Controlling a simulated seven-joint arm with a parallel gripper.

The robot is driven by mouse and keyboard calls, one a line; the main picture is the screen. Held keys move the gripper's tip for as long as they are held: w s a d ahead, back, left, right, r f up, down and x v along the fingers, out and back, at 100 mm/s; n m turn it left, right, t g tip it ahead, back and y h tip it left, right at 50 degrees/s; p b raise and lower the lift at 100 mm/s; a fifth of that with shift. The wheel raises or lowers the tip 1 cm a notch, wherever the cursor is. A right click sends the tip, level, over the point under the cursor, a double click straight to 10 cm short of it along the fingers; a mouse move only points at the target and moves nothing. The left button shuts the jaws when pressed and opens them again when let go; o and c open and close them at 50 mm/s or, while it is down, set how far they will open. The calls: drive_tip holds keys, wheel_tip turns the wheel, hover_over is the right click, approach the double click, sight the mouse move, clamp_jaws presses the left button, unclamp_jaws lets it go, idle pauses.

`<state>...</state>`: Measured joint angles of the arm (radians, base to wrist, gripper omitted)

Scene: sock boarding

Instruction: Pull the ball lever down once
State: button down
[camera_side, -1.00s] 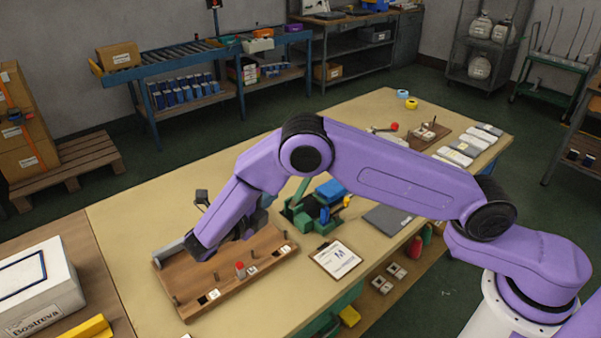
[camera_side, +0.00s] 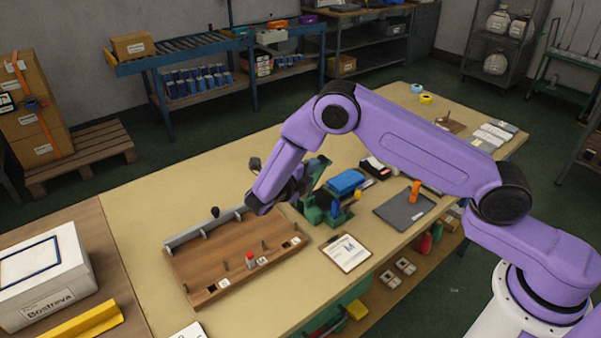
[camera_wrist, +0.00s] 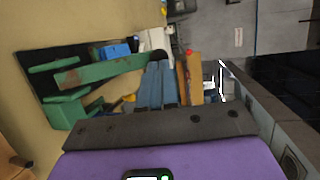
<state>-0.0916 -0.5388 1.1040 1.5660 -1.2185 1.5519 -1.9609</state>
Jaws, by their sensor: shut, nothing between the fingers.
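A green machine (camera_side: 312,212) stands on the bench, with a slanted green arm (camera_side: 315,177) rising from it. In the wrist view the green arm (camera_wrist: 105,70) runs across to a dark ball (camera_wrist: 158,55). My gripper's two grey-blue fingers (camera_wrist: 158,72) are shut and empty, with their tips just below that ball in the picture; I cannot tell whether they touch it. In the side view my wrist hides most of the gripper, left of the green machine. Another black ball (camera_side: 215,212) stands at the grey rail of a wooden board (camera_side: 205,262).
The board carries several pegs and a red-topped piece (camera_side: 250,260). A blue block (camera_side: 346,181) sits beside the green machine. A clipboard (camera_side: 346,253) and a grey mat (camera_side: 392,218) with an orange piece (camera_side: 415,191) lie to the right.

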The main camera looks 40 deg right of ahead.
drive_tip(key=shift+w+d+f, duration=0.15)
drive_tip(key=shift+d, duration=0.4)
